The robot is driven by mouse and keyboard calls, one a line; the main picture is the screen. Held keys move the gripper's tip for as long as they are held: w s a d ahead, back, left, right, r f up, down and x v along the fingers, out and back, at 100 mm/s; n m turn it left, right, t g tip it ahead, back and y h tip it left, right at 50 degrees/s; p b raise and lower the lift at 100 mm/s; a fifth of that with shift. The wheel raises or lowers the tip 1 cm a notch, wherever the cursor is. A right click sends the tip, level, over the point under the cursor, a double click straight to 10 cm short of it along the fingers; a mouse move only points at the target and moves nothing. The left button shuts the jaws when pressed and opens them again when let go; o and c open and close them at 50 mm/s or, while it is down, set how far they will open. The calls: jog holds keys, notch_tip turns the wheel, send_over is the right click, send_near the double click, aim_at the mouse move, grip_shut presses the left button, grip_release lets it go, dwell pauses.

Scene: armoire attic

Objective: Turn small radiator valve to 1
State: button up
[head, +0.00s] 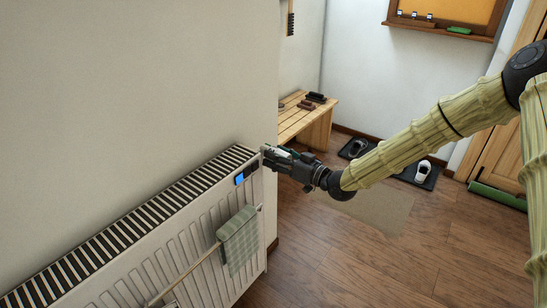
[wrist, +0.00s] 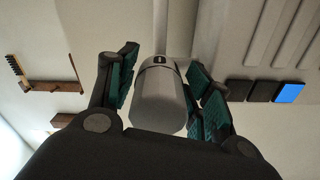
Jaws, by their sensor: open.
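The radiator valve (wrist: 160,100) is a pale grey rounded knob, seen close up in the wrist view. A dark band with a small light mark crosses it near its base; I cannot read the mark for sure. My gripper (wrist: 163,66) is open, with one green-padded finger on each side of the knob. A gap shows at the left finger; the right finger is close, and I cannot tell if it touches. In the head view my gripper (head: 273,153) is at the right end of the white radiator (head: 150,275), where the valve is hidden.
A small panel with a blue square (head: 240,179) is on the radiator's end. A checked green towel (head: 238,238) hangs on a rail in front. A wooden bench (head: 318,118) and shoes on dark trays (head: 422,172) stand behind. The wooden floor to the right is mostly clear.

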jog(key=shift+x, duration=0.85)
jog(key=c, duration=0.7)
jog(key=shift+c, duration=0.2)
jog(key=shift+n, duration=0.3)
jog(key=n, duration=0.4)
jog(key=shift+f+b, duration=0.1)
jog(key=shift+b, duration=0.3)
jog(key=n+b, duration=0.1)
jog(key=n, duration=0.4)
jog(key=shift+d, duration=0.1)
